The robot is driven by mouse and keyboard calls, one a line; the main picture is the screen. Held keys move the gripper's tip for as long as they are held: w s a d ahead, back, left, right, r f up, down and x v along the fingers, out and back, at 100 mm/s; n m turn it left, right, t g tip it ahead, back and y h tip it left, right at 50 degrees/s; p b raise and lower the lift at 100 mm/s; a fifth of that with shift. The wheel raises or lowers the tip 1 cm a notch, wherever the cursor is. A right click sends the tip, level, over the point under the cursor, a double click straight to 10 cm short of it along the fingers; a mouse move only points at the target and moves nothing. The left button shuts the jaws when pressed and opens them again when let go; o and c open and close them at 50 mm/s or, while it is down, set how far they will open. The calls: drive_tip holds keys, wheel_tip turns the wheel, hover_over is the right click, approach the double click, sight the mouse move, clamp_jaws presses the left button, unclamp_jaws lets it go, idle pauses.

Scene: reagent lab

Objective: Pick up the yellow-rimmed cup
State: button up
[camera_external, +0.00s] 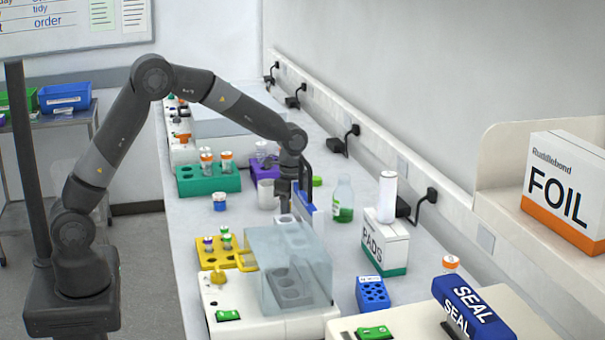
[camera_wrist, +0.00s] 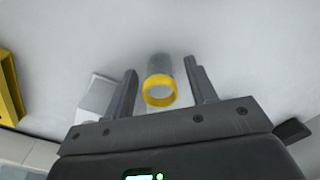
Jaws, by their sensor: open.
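The yellow-rimmed cup (camera_wrist: 160,67) is a small grey cup with a bright yellow ring at its mouth. In the wrist view it is between the two fingers of my gripper (camera_wrist: 162,70), with a gap on each side. My gripper is open and empty. In the outside view my gripper (camera_external: 290,203) points down low over the bench, behind the clear-lidded machine. I cannot make out the yellow-rimmed cup there; the gripper and nearby things hide it.
The clear-lidded machine (camera_external: 220,294) stands in front of my gripper. A yellow rack (camera_external: 208,256) is to the left, and it also shows in the wrist view (camera_wrist: 9,92). A green rack (camera_external: 208,182) is behind. A green-liquid bottle (camera_external: 343,198) and PADS box (camera_external: 385,243) stand right.

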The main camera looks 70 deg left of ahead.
drive_tip(key=c, duration=1)
